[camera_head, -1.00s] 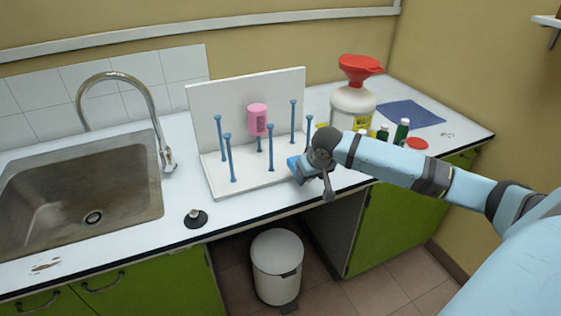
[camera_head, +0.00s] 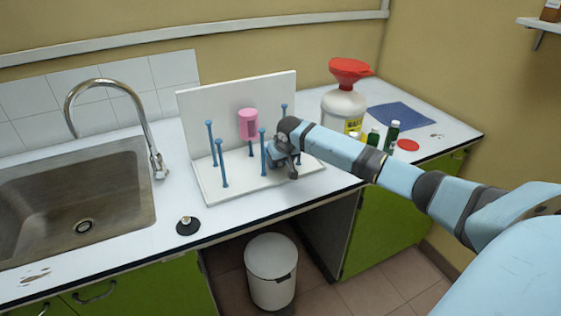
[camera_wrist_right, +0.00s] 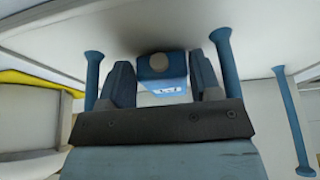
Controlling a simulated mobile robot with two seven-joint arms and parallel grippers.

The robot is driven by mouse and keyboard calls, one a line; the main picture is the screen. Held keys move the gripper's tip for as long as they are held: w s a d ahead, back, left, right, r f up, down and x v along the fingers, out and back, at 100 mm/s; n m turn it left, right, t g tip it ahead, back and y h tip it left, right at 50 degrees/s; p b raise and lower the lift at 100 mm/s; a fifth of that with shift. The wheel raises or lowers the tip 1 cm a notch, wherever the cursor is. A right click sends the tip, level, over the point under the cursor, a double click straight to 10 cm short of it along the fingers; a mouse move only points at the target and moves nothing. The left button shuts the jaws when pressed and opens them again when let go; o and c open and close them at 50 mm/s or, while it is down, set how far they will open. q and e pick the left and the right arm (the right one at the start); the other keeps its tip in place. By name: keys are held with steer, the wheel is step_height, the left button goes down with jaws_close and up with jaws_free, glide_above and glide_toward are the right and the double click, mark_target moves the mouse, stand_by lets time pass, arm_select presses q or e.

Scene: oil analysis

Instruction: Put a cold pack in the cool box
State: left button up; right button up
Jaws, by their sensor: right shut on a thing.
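My right gripper (camera_head: 274,159) is over the base of the white peg rack, among its blue pegs. In the right wrist view its two dark fingers (camera_wrist_right: 161,76) are closed on the sides of a blue block-like pack (camera_wrist_right: 163,91) with a pale label and a grey round spot. This appears to be the cold pack; in the head view the gripper and wrist mostly hide it. No cool box can be made out in either view. My left gripper is not in view.
A white jug with a red top (camera_head: 344,105), small green bottles (camera_head: 392,137) and a blue cloth (camera_head: 403,115) are to the right. The sink (camera_head: 75,205) is left; a white bin (camera_head: 271,272) stands below.

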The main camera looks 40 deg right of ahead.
steer(key=shift+f, duration=0.15)
steer(key=o, duration=0.7)
steer(key=shift+o, duration=0.2)
